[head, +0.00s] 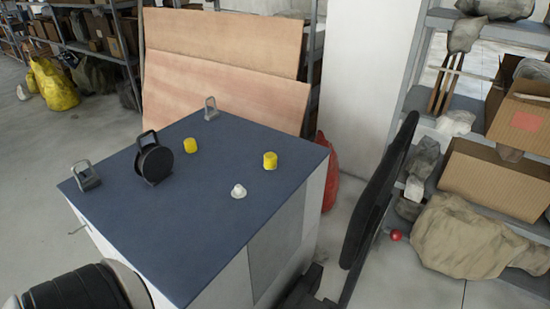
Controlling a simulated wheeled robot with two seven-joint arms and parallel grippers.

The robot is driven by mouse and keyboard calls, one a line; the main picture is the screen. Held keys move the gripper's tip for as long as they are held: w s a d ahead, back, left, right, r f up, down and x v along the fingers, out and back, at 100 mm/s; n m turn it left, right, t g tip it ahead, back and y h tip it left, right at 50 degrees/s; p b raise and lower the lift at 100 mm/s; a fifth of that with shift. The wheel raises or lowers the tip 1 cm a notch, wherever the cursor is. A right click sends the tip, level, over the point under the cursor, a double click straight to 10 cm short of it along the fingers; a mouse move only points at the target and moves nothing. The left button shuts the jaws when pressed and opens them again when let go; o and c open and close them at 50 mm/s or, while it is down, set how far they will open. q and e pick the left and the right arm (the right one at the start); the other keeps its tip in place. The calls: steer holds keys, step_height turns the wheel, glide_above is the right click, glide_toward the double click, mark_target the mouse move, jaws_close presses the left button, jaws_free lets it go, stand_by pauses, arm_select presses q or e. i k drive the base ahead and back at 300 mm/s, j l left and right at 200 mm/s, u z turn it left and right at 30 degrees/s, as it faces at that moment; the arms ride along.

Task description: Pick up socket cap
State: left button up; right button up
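On the blue-grey top of a white cabinet (170,235) stand a small white domed piece with a wider base (238,191) and two short yellow cylinders, one near the right edge (270,160) and one farther left (190,146). The white piece looks most like a socket cap, but I cannot tell for sure which one it is. All stand apart from each other, with nothing touching them. I see no gripper fingers in the head view.
A black round reel with a handle (154,162) stands on the cabinet top, with grey clasp-like pieces at its left (86,176) and back (211,109) corners. The front of the top is clear. A dark upright panel (380,190) stands right of the cabinet. Wooden boards (225,85) lean behind.

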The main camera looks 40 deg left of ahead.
mark_target(190, 146)
steer(key=u, duration=1.95)
steer(key=j+z, duration=0.15)
steer(key=z, duration=0.25)
steer(key=j+z, duration=0.1)
steer(key=z, duration=0.3)
steer(key=k+j+z, duration=0.1)
steer(key=z, duration=0.25)
steer(key=k+j+z, duration=0.1)
steer(key=z, duration=0.3)
